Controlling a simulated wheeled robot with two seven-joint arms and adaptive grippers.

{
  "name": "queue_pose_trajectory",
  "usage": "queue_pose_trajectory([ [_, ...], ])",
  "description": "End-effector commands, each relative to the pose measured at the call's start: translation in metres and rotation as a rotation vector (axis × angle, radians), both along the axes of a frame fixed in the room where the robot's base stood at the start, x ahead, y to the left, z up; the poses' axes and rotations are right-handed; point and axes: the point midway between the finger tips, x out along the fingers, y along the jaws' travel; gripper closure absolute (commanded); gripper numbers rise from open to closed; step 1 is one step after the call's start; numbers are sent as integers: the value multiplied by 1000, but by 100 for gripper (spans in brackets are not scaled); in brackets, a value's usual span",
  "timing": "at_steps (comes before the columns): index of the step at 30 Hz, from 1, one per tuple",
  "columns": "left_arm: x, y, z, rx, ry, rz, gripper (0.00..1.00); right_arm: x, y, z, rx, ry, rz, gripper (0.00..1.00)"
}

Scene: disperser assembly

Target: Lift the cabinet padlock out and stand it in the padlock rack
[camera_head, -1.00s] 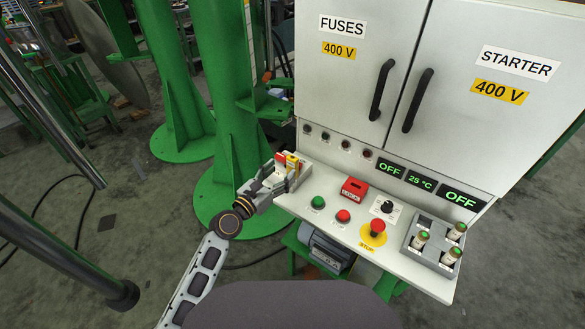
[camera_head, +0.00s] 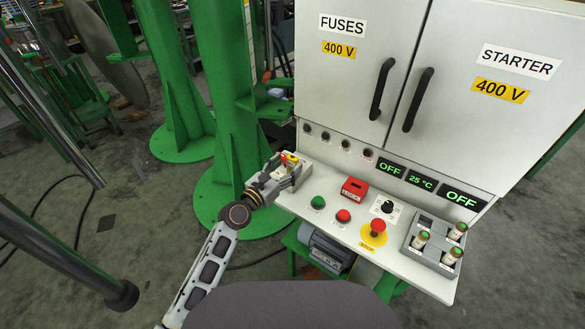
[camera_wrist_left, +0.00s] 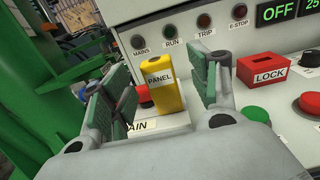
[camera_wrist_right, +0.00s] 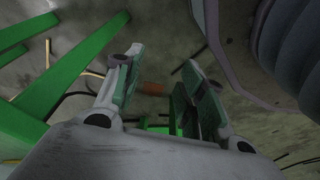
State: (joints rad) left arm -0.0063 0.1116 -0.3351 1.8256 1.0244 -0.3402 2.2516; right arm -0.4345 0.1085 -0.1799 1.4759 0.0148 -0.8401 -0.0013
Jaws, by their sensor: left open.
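A yellow block labelled PANEL (camera_wrist_left: 166,92) stands upright on the cabinet's ledge, between the spread fingers of my left gripper (camera_wrist_left: 155,85). The fingers look apart from it. A red piece (camera_wrist_left: 143,95) is beside it, partly hidden by the left finger. In the head view my left gripper (camera_head: 286,171) is open at the ledge's left end, around the yellow block (camera_head: 293,159). I cannot tell which piece is the padlock. A red box labelled LOCK (camera_head: 354,188), with a dark opening on top, stands further right. My right gripper (camera_wrist_right: 165,65) is open and empty, away from the ledge.
Green and red buttons (camera_head: 343,216), a dial (camera_head: 388,207) and a red stop button (camera_head: 378,227) are on the ledge. A grey holder (camera_head: 432,252) with several green-topped cylinders stands at its right end. The cabinet doors are shut. A green column (camera_head: 236,150) is close on the left.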

Motion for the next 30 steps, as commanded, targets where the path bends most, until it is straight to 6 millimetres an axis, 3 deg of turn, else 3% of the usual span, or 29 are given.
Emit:
queue_pose_trajectory([
  [15,34,-20,-4,0,-1,0,39,9,11,29,11,14,4,60],
  [30,38,-23,-4,0,0,0,39,13,13,34,13,9,5,60],
])
